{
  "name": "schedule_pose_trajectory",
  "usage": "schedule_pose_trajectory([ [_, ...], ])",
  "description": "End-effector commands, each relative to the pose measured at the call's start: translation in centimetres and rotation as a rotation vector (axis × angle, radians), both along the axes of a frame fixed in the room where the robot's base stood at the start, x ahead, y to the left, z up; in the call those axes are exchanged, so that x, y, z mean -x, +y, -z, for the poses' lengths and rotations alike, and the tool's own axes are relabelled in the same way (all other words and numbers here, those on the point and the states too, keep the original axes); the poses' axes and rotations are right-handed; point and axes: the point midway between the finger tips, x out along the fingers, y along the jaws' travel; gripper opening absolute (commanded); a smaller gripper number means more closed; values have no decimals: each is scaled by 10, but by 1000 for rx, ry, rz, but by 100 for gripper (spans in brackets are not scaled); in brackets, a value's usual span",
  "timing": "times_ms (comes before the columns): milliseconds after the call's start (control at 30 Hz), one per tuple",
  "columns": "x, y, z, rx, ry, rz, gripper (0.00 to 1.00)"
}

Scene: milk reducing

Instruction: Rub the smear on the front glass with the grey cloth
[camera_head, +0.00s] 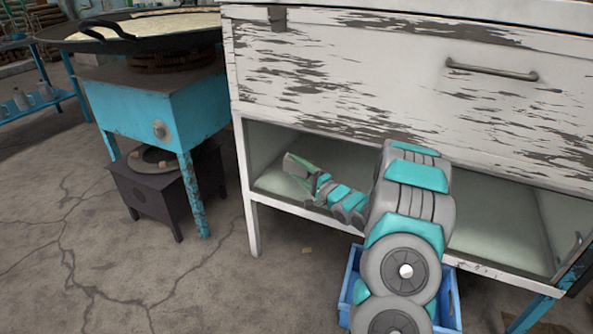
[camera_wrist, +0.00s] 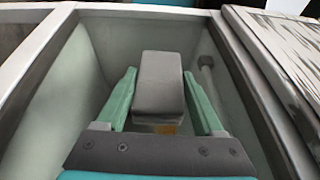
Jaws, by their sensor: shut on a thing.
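My gripper (camera_head: 300,172) reaches to the lower compartment of the white cabinet, left of its middle. In the wrist view, its two green fingers (camera_wrist: 158,78) are shut on the grey cloth, a thick block-like pad (camera_wrist: 158,70). In the head view the cloth shows only as a small grey shape at the fingertips. Pale greenish panes (camera_head: 490,215) line the compartment; I cannot tell which is the front glass or whether the cloth touches it. A small tan patch (camera_wrist: 168,129) shows just below the cloth; I cannot tell whether it is the smear.
The white cabinet (camera_head: 330,75) has a worn drawer front with a handle (camera_head: 490,70). A blue crate (camera_head: 350,280) sits on the floor below, partly behind my arm. A turquoise stove stand (camera_head: 155,110) bears a wide pan at left. The floor at front left is clear.

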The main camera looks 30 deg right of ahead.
Motion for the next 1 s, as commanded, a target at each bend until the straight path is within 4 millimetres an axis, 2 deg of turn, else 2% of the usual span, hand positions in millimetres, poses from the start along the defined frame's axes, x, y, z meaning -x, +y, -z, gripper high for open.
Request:
schedule_pose_trajectory([
  [300, 21, -17, 0, 1, 1, 2, 14],
  [567, 27, -21, 0, 1, 1, 2, 14],
  [1000, 51, -43, 0, 1, -1, 2, 14],
])
